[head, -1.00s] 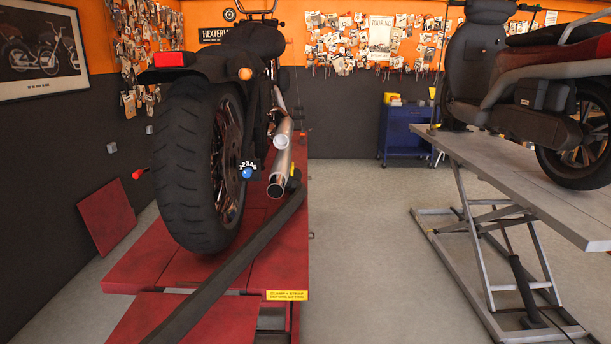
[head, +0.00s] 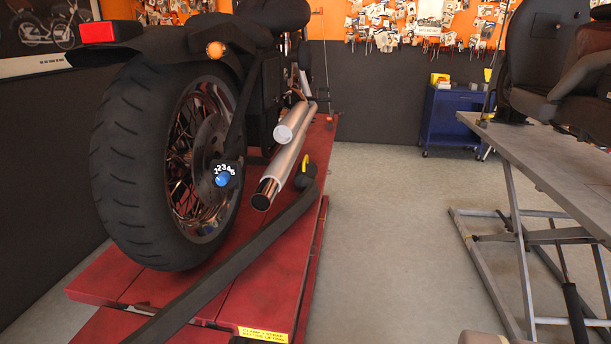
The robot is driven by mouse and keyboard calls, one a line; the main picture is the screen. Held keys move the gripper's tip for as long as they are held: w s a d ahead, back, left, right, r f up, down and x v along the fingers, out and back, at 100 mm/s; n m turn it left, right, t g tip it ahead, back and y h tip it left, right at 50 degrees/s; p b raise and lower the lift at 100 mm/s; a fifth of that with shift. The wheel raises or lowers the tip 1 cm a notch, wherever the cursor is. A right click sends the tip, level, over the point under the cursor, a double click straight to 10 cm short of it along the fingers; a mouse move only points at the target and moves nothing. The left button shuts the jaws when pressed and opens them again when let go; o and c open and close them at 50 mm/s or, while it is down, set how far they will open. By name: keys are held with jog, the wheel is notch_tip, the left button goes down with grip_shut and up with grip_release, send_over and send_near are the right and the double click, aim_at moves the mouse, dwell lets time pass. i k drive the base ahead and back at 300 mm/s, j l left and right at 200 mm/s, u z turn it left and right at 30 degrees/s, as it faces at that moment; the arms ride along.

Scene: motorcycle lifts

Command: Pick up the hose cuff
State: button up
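The hose cuff (head: 306,180) is the dark upper end of a thick black hose (head: 235,262), with a small yellow part (head: 305,163) standing up on it. It sits on the red lift, just right of the motorcycle's exhaust tip (head: 264,194), and appears apart from it. The hose slants from the cuff down to the lower left, across the lift. The cuff's far side and opening are hidden. My gripper is not in view.
The red lift (head: 85,287) carries a motorcycle with a large rear tyre (head: 150,165); a blue knob (head: 222,179) shows near its hub. Clear grey floor (head: 385,230) lies right of it. A grey lift (head: 560,185) and a blue cart (head: 452,118) stand beyond.

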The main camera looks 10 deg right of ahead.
aim_at(307, 168)
jog(key=i+l+u, duration=0.4)
jog(key=i+l, duration=0.2)
jog(key=i+l+u, duration=0.2)
jog(key=i+l, duration=0.15)
jog(key=i+l+u, duration=0.25)
jog(key=l, duration=0.2)
jog(key=i+l+u, duration=0.2)
jog(key=l, duration=0.25)
jog(key=i+l+u, duration=0.2)
jog(key=l, duration=0.3)
jog(key=i, duration=0.1)
